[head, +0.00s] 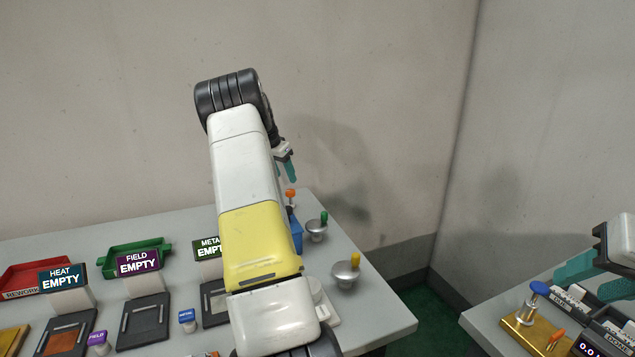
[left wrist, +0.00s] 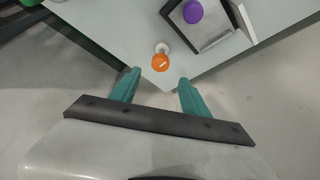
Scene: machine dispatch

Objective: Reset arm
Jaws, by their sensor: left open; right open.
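My left arm reaches up over the left table (head: 385,312) in the head view. An orange-topped knob (left wrist: 160,60) stands at the table corner just beyond the fingertips. My right gripper (head: 594,277) is open at the right edge of the head view, above the right table (head: 490,318), and is partly cut off.
Metal bowls with a green knob (head: 323,217) and a yellow knob (head: 355,261) stand right of my left arm. Signs HEAT (head: 63,277) and FIELD (head: 138,262) stand at left with trays. A brass plate with a blue knob (head: 540,289) lies near my right gripper. A floor gap separates the tables.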

